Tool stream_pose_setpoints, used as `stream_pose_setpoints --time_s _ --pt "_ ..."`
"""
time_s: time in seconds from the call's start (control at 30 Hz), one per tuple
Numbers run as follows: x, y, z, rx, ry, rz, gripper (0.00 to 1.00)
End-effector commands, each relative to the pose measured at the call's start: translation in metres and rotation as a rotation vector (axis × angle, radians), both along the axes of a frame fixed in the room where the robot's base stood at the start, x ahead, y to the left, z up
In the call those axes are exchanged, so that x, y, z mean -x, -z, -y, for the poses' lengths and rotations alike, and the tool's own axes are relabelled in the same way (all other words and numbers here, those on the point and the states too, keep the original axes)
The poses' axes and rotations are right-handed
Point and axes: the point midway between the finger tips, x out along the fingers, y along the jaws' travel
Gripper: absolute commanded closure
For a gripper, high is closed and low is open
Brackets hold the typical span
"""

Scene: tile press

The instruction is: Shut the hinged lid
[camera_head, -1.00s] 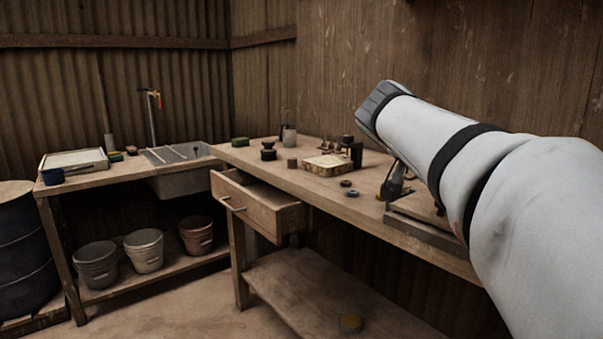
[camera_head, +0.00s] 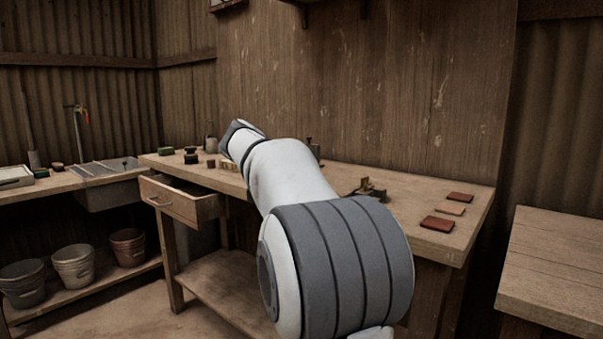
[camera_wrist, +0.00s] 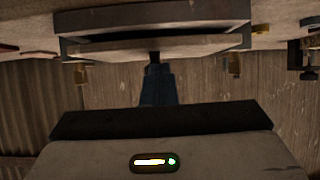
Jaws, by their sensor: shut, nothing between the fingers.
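In the wrist view, where the bench is at the top, a wooden box-like piece with a pale hinged lid (camera_wrist: 190,48) lies in front of my gripper. A dark gap shows between the lid and the wooden body (camera_wrist: 110,17); how far open it is I cannot tell. My gripper (camera_wrist: 154,60) is shut and empty, its dark fingers pointing at the middle of the lid's edge. The tips are close to that edge; contact is unclear. In the head view my arm hides the gripper and most of this piece.
Brass-coloured fittings (camera_wrist: 235,65) stand by the lid, and a dark clamp (camera_wrist: 302,60) is at the right. In the head view, reddish tiles (camera_head: 437,223) lie on the bench's right end. The drawer (camera_head: 182,200) is open. A second table (camera_head: 560,260) stands at the right.

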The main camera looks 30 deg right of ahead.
Motion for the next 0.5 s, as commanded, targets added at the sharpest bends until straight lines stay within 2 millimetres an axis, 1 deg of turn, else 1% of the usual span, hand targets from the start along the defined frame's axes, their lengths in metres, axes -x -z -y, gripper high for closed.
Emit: stream_pose_setpoints --time_s 0.03,0.37,0.5 --pt "0.0003 0.0092 0.0063 -0.006 0.011 -0.013 1.0" --pt "0.0027 0.0083 0.0127 -0.002 0.021 -0.014 1.0" --pt "0.0031 0.0007 0.0121 0.001 0.021 -0.013 1.0"
